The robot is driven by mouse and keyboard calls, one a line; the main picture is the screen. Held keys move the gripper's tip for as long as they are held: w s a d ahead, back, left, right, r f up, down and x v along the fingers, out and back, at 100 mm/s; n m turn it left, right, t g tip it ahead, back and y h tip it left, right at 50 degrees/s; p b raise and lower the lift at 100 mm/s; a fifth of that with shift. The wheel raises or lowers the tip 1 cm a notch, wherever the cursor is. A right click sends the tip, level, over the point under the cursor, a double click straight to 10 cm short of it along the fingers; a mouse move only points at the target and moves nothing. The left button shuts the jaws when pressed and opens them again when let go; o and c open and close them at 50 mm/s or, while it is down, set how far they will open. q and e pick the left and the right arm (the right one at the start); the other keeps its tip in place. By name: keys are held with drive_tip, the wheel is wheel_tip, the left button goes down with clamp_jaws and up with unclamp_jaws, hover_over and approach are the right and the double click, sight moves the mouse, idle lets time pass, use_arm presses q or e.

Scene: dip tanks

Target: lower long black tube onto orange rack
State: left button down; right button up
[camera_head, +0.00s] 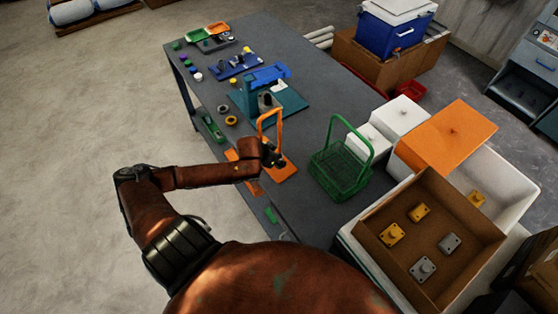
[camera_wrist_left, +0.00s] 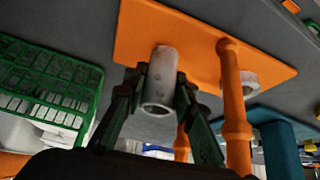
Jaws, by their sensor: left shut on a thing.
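The orange rack has a flat base plate (camera_wrist_left: 195,35) and an upright orange frame (camera_head: 270,119). It stands near the table's front left side. My left gripper (camera_wrist_left: 158,95) is shut on a tube (camera_wrist_left: 160,78), which looks light grey in the wrist view and has an open end facing the camera. The tube's far end overlaps the orange plate in that view; I cannot tell whether it touches. In the head view my left gripper (camera_head: 271,156) is beside the frame, over the rack, and the tube is hard to make out. My right gripper is not in view.
A green wire basket (camera_head: 340,172) stands right of the rack. A teal stand (camera_head: 250,95) is behind it. A white ring (camera_wrist_left: 250,82) shows beyond the rack's post. A cardboard box (camera_head: 375,225) with yellow and grey parts stands at the right. Bare table lies between rack and basket.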

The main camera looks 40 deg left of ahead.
use_arm(q)
drive_tip(key=c, duration=1.8)
unclamp_jaws()
drive_tip(key=shift+o, duration=1.4)
drive_tip(key=o, duration=0.5)
drive_tip(key=shift+r, duration=0.1)
